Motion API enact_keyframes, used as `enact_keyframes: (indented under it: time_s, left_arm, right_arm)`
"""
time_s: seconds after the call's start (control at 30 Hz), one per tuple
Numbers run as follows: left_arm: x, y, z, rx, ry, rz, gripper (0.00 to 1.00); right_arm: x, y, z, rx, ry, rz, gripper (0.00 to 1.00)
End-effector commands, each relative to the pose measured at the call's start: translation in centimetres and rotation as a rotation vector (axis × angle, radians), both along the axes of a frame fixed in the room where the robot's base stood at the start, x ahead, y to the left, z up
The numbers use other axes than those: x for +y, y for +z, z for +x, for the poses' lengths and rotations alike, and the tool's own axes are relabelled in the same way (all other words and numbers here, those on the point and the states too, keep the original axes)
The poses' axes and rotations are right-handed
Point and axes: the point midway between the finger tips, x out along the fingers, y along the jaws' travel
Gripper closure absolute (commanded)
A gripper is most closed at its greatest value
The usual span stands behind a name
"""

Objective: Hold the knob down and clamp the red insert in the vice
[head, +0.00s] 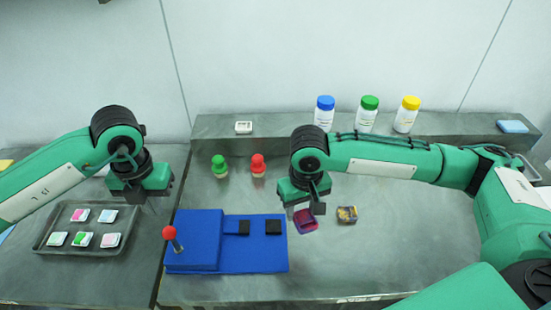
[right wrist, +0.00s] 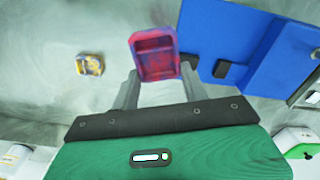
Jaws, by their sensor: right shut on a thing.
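The red insert (head: 306,221), a red and purple open block, is between the fingertips of my right gripper (head: 309,208). In the right wrist view the insert (right wrist: 154,54) sits between the two grey fingers (right wrist: 158,82), held just right of the vice. The blue vice (head: 196,238) has two black jaws (head: 244,227) (head: 273,227) with a gap between them. Its red knob (head: 169,232) stands on a rod at the left end. My left gripper (head: 148,197) is above and left of the knob, apart from it; its finger gap is unclear.
A yellow and dark block (head: 347,214) lies right of the insert. Green (head: 219,167) and red (head: 258,166) small items stand behind the vice. A tray (head: 85,228) with several coloured pieces is at the left. Three capped bottles (head: 366,114) stand on the rear ledge. The front right table is clear.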

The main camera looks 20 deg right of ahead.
Motion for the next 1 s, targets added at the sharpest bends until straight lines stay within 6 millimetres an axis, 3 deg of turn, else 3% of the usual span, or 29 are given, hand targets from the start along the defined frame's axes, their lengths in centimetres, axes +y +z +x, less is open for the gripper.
enact_keyframes:
  time_s: [0.17,0.7,1.0]
  left_arm:
    - [0.0,0.0,0.0,0.0,0.0,-0.001,1.0]
    - [0.0,0.0,0.0,0.0,-0.001,-0.001,1.0]
    - [0.0,0.0,0.0,0.0,0.0,-0.001,1.0]
  right_arm:
    - [1.4,-0.2,1.2,-0.002,0.134,0.004,0.77]
    - [10.3,-1.0,7.2,-0.004,0.977,0.003,0.77]
    - [13.0,-1.0,8.4,-0.001,1.225,0.0,0.77]
